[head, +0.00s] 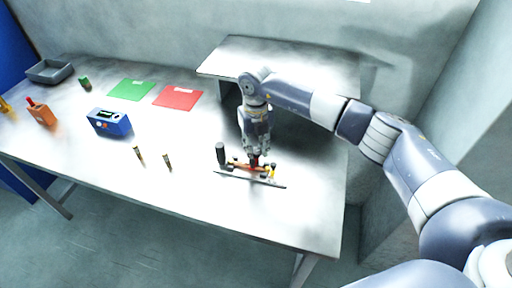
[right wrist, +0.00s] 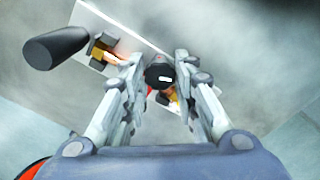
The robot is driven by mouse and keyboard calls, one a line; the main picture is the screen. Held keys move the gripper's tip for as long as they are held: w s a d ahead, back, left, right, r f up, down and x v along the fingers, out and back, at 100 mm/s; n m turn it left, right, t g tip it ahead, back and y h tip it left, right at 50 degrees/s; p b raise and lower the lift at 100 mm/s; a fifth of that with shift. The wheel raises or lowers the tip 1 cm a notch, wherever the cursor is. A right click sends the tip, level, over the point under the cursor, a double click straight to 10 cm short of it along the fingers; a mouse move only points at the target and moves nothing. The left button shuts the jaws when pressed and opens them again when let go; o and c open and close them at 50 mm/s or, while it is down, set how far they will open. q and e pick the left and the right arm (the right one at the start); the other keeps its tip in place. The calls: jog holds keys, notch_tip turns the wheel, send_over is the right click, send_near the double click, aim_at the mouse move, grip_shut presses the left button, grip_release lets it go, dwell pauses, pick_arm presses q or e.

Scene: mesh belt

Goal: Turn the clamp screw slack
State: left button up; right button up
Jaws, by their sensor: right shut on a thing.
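The clamp fixture is a thin plate (head: 232,175) on the right part of the table, with brass-coloured and red parts on it. A thick black handle (head: 221,154) stands at its left end; it also shows in the right wrist view (right wrist: 55,47). My right gripper (head: 256,151) points down over the middle of the fixture. In the right wrist view its fingers are on both sides of a round black screw head (right wrist: 160,76) with a white mark, and they are shut on it. The screw's lower part is mostly hidden. My left gripper is not in view.
A raised grey shelf (head: 285,50) stands behind the gripper. Two small upright pins (head: 167,162), a blue box (head: 108,123), an orange block (head: 40,113), a grey tray (head: 49,72), and green (head: 130,91) and red (head: 178,97) mats lie left. The table's front middle is clear.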

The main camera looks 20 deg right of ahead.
aim_at(256, 151)
jog(key=o, duration=1)
jog(key=shift+o, duration=0.2)
jog(key=shift+r, duration=0.1)
notch_tip(256, 151, up, 12)
